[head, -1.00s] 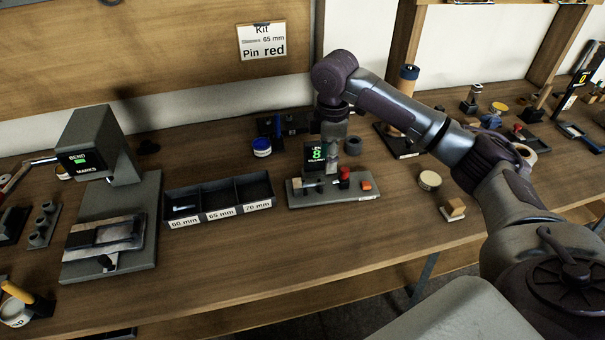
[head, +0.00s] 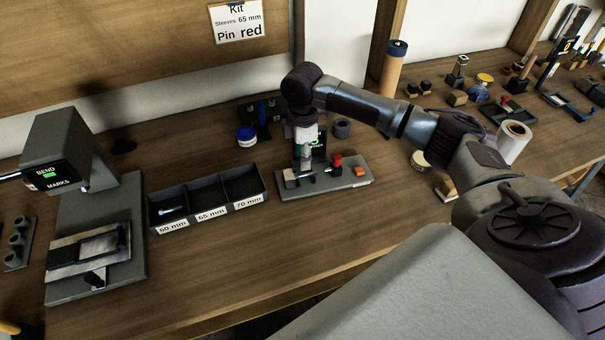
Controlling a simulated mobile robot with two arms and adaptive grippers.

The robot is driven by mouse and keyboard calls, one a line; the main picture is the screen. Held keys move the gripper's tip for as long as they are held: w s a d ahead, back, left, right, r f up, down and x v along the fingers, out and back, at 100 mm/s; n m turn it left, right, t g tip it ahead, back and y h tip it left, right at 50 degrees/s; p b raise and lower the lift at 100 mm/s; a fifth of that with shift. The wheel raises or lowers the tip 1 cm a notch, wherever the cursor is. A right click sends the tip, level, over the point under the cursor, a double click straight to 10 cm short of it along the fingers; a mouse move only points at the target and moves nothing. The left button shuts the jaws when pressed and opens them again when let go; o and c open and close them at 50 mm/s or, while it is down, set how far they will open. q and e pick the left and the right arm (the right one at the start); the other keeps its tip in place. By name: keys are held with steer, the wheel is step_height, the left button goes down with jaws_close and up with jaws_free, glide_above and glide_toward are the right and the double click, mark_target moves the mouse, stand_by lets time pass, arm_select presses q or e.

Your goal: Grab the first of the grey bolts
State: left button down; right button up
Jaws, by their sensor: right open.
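My right gripper (head: 303,163) points down over the grey measuring fixture (head: 345,182) with the green display. It is open, its fingertips close to the fixture's small clamp blocks. A small silver part (head: 325,173) lies on the fixture beside the fingertips; I cannot tell whether they touch it. Another small silver piece (head: 174,211) lies in the 60 mm compartment of the black tray (head: 210,212). The 65 mm and 70 mm compartments look empty. I cannot tell for sure whether either piece is a grey bolt. My left gripper is not in view.
The bending device (head: 70,150) stands at the left. A white roll (head: 513,140) and several small items are at the right. The bench front before the tray is clear.

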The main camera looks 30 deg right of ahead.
mark_target(306, 175)
steer(key=f, duration=0.3)
steer(key=f+p, duration=0.1)
steer(key=shift+s+a+f, duration=0.2)
steer(key=shift+s+a, duration=0.05)
steer(key=shift+s, duration=0.15)
steer(key=shift+f, duration=0.3)
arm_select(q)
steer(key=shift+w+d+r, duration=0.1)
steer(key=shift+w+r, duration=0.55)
arm_select(e)
steer(key=shift+c, duration=0.2)
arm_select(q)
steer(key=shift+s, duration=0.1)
arm_select(e)
jaws_close()
